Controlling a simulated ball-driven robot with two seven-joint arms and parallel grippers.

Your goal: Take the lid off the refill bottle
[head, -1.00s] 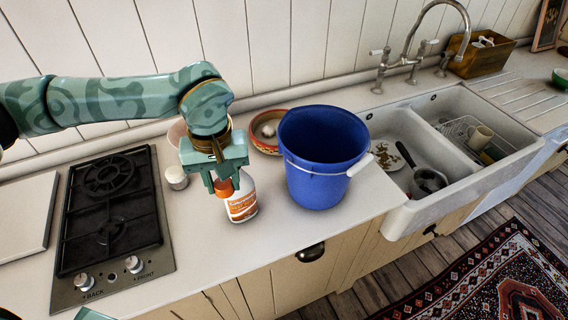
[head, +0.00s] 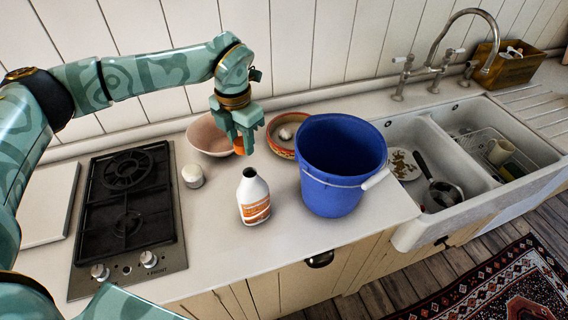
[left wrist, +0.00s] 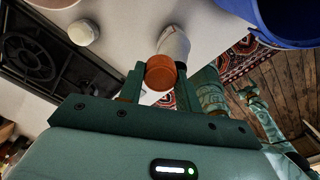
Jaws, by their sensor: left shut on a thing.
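The refill bottle (head: 254,198), white with an orange label, stands upright on the counter with its dark mouth open. It also shows in the left wrist view (left wrist: 175,42). My left gripper (head: 239,148) is up behind the bottle and apart from it, fingers pointing down. It is shut on the orange lid (left wrist: 160,73), which shows between the fingers in the left wrist view. In the head view the fingers partly hide the lid.
A blue bucket (head: 336,190) stands close to the right of the bottle. A pink bowl (head: 203,137) and a terracotta dish (head: 279,150) are behind. A small white jar (head: 193,176) and the hob (head: 128,215) are left. The counter in front of the bottle is clear.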

